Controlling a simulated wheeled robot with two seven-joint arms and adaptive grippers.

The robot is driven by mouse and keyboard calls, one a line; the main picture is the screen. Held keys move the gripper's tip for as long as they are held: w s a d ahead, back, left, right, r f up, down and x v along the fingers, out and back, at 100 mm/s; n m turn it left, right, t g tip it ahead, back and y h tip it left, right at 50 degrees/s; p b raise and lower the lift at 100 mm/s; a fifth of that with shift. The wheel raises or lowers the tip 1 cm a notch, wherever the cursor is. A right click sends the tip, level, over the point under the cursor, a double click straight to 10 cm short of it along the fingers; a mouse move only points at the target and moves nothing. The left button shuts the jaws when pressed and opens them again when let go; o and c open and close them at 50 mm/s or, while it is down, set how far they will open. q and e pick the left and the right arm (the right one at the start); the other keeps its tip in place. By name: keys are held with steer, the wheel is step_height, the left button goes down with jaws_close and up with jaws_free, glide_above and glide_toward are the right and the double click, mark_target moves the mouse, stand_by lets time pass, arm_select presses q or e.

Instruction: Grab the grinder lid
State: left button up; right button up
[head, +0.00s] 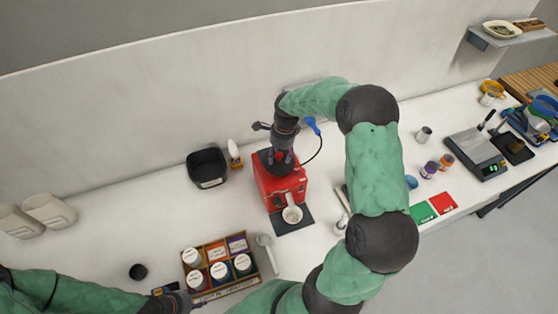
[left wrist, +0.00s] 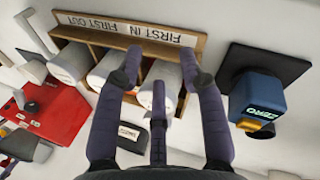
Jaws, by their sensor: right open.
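The red grinder (head: 282,188) stands on the white counter near the wall, with a light cup (head: 292,214) at its front. Its dark top (head: 267,165), where the lid sits, is largely hidden by my right gripper (head: 280,157). That gripper points down over the grinder top with its jaws open; I cannot tell whether it touches the lid. My left gripper (left wrist: 155,75) has its fingers spread, empty as far as I see, above the wooden canister rack; in the head view it is at the bottom left.
The wooden rack (head: 207,248) holds several labelled canisters. A black bin (head: 207,167) stands left of the grinder, and a blue-handled tool (head: 313,126) with a black cord lies behind it. A scale (head: 477,153) and green and red cards are at right.

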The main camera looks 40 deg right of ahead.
jaws_close()
steer(key=shift+r, duration=0.1)
